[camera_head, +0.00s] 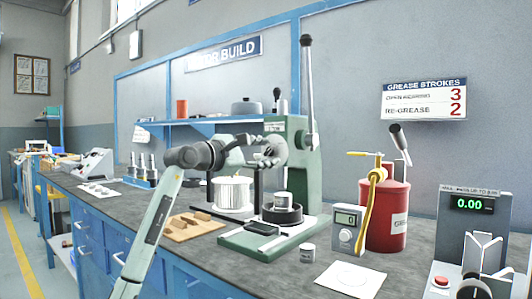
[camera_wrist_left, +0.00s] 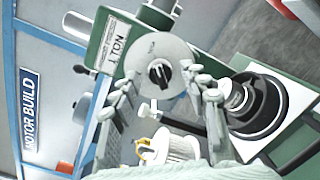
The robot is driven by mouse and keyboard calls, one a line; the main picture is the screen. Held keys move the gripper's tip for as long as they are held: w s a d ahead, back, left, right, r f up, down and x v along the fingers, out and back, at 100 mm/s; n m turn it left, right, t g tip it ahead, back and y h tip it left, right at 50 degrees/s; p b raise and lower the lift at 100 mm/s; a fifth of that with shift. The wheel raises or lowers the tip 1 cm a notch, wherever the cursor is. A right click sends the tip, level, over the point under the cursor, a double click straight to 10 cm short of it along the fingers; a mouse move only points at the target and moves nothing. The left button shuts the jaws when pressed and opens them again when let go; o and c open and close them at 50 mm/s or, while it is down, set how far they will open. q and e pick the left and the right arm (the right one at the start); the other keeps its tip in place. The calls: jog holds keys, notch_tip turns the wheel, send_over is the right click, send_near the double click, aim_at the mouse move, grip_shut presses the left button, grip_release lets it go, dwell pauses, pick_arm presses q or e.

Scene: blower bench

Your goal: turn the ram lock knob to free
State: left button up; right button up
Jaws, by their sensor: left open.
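The green press (camera_head: 305,165) stands on the bench in the head view, with a long lever rising from it. In the left wrist view its round grey face (camera_wrist_left: 160,52) carries a black knob (camera_wrist_left: 158,73) with a pale mark, beside the "1 TON" label. My left gripper (camera_head: 268,150) is at the press head in the head view. In the left wrist view its open fingers (camera_wrist_left: 160,88) lie either side of the knob, apart from it as far as I can tell. In the head view the knob is hidden by the gripper. My right gripper is not in view.
A white wire spool (camera_head: 232,193) stands below the gripper. A black ring with a metal part (camera_head: 283,208) sits on the press base. A red grease pot (camera_head: 387,215), a grey meter (camera_head: 346,230) and a digital gauge stand (camera_head: 470,240) are at the right. Wooden blocks (camera_head: 185,228) lie in front.

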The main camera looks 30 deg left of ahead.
pick_arm(q)
grip_shut()
